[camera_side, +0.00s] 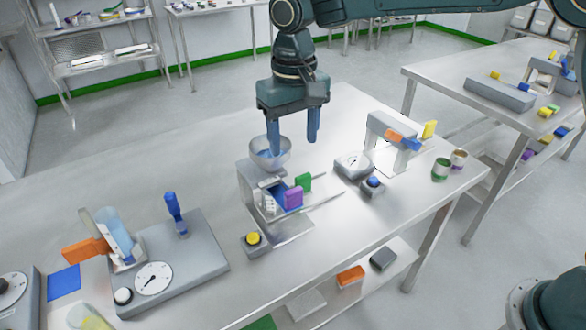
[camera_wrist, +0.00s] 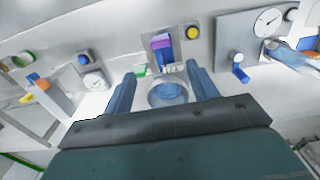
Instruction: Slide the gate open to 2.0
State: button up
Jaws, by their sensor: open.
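My gripper (camera_side: 292,146) is open and empty, pointing down above the hopper bowl (camera_side: 286,166) of the central dispenser. The bowl holds something blue and shows between the two fingers in the wrist view (camera_wrist: 150,94). Under and in front of it is a grey housing (camera_side: 247,178) with a white marked strip (camera_side: 269,204); its figures are too small to read. A blue sliding piece (camera_side: 280,188) with a purple block (camera_side: 293,198) sits in the housing, apparently the gate. The purple block also shows in the wrist view (camera_wrist: 160,42). How far the gate is open cannot be told.
A green block (camera_side: 304,181) stands close behind the purple one, near a thin rod. A yellow button (camera_side: 252,239) is in front; a dial (camera_side: 353,164) and blue button (camera_side: 373,184) are right. A larger dial unit (camera_side: 197,257) is left. Bench behind the dispenser is clear.

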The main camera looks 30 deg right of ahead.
aim_at(294, 190)
jog(key=shift+f, duration=0.1)
jog(key=shift+f, duration=6.8)
